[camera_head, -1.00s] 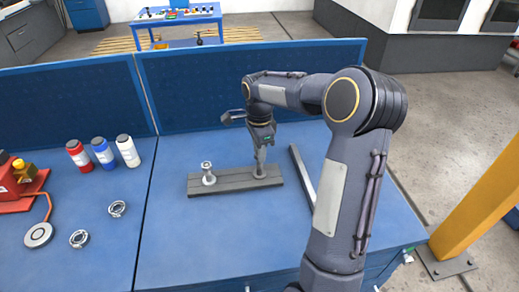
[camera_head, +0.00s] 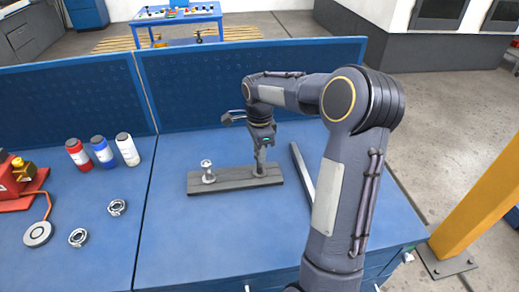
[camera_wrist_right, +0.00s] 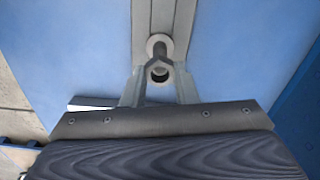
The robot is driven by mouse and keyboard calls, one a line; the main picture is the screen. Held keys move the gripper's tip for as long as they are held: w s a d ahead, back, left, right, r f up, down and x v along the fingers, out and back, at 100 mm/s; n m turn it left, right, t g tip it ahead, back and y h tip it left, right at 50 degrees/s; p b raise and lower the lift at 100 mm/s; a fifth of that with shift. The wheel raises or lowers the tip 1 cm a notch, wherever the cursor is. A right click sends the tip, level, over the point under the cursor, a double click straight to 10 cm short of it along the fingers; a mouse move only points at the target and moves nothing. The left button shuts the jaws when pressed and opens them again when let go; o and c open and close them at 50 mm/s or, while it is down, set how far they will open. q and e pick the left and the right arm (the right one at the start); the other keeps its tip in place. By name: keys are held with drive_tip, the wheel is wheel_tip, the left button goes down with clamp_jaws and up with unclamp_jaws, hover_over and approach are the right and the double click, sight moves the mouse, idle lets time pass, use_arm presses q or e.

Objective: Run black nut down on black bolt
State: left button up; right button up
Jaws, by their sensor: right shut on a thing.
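My right gripper (camera_head: 260,165) points down over the right-hand end of a dark grey base bar (camera_head: 232,180). In the right wrist view my right gripper (camera_wrist_right: 158,64) is shut around a small dark piece at the black bolt (camera_wrist_right: 157,47). That piece appears to be the black nut, but the fingers hide most of it, so its height on the bolt cannot be told. The bolt stands upright with a pale round collar around it. A silver bolt with a nut (camera_head: 208,172) stands at the bar's left end. My left gripper is out of view.
A long grey bar (camera_head: 302,173) lies to the right of the base bar. Red, blue and white bottles (camera_head: 103,152), metal rings (camera_head: 117,207) and a red device (camera_head: 12,185) are on the left.

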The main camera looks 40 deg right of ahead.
drive_tip(key=shift+f, duration=0.45)
idle(1.1)
